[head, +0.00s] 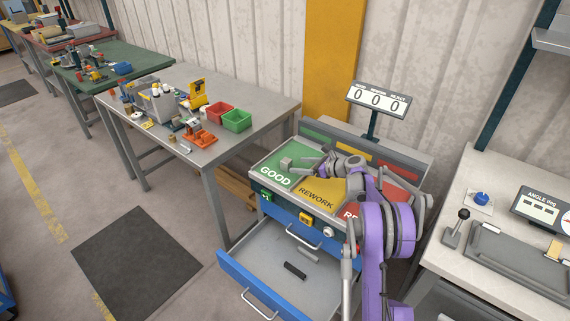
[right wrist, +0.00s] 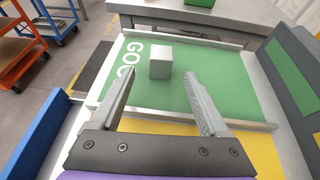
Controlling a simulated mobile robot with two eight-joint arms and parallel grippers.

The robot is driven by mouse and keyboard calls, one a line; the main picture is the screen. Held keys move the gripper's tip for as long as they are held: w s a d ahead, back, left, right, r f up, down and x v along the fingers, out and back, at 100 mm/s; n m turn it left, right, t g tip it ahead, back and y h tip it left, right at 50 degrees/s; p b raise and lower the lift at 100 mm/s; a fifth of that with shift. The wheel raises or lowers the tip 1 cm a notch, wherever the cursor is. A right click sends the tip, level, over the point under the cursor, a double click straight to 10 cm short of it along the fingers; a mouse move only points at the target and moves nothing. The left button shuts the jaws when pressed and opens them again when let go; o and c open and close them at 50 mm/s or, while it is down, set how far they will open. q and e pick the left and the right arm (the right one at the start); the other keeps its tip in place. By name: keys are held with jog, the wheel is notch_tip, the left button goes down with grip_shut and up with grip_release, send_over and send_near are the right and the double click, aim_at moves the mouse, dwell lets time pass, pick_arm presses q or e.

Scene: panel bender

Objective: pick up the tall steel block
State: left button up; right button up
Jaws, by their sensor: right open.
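A small steel block (head: 286,162) stands upright on the green GOOD area (head: 268,170) of the sorting top. In the right wrist view the same grey block (right wrist: 160,61) stands just beyond the fingertips, roughly centred between them. My right gripper (head: 307,166) is to the right of the block, low over the sorting top. Its fingers (right wrist: 158,82) are spread wide with nothing between them. The fingers do not appear to touch the block. My left gripper is not in view.
An open drawer (head: 265,262) below holds a dark bar (head: 295,270) and a small grey piece. A yellow REWORK area (head: 318,194) and a red area adjoin the green one. A raised back panel (right wrist: 292,75) and a counter display (head: 378,99) stand behind.

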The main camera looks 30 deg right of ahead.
aim_at(290, 164)
jog(key=shift+x, duration=1.1)
jog(key=p+x, duration=0.1)
jog(key=x, duration=0.4)
jog(key=shift+r+p, duration=0.15)
jog(key=shift+p, duration=0.15)
jog(key=shift+w, duration=0.25)
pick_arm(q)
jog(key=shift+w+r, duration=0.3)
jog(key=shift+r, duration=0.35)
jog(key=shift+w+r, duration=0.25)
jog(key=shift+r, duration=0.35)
pick_arm(e)
jog(key=shift+s, duration=0.1)
jog(key=shift+c, duration=0.5)
grip_shut()
